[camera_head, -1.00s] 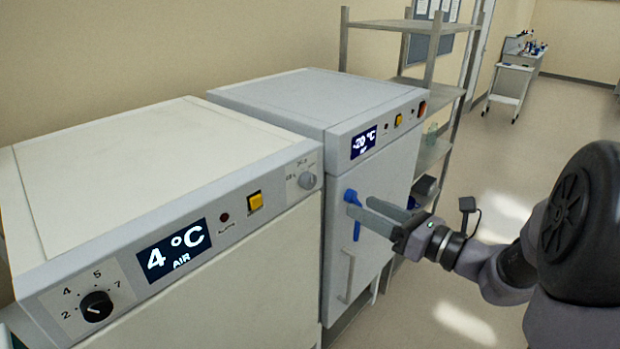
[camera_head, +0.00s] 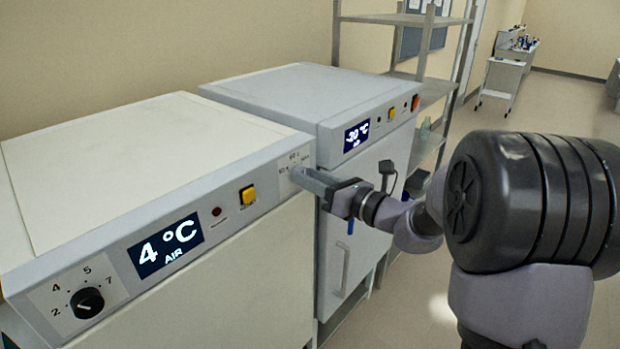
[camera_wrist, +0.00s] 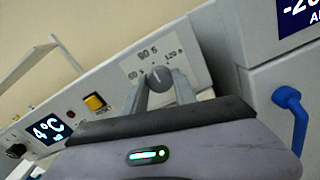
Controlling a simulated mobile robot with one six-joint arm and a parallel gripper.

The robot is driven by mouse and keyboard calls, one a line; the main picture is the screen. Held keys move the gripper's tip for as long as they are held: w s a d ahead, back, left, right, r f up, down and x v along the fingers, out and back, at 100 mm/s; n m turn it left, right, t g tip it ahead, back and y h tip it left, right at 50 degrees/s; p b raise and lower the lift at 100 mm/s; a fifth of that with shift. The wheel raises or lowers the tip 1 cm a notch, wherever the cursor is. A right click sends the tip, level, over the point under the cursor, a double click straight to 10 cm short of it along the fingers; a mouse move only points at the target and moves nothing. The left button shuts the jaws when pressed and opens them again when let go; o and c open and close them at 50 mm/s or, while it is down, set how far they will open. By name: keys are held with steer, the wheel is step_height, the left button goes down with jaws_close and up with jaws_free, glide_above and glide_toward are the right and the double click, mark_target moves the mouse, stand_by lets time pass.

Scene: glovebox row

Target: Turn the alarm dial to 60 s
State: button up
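The alarm dial (camera_wrist: 159,76) is a small round grey knob on the near unit's panel, under the marks 60 s, 90 s and 120 s. Its pointer seems to be near the 90 s mark at the top, but it is small. My gripper (camera_wrist: 160,84) has its two fingers apart, one on each side of the dial. I cannot tell whether either finger touches it. In the head view, my gripper (camera_head: 300,175) reaches the panel's right end, and its fingers mostly hide the dial.
The near unit's panel also has a yellow switch (camera_head: 248,195), a 4 °C display (camera_head: 165,243) and a black knob (camera_head: 87,302). A second unit (camera_head: 372,160) stands behind to the right, with a blue handle (camera_wrist: 292,110). A metal shelf rack (camera_head: 428,90) stands beyond; open floor lies right.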

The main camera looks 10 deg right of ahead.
jaws_close()
steer(key=shift+f+n+b, duration=0.1)
steer(key=shift+n+b, duration=5.9)
steer(key=shift+b, duration=1.3)
steer(key=o, duration=0.7)
jaws_free()
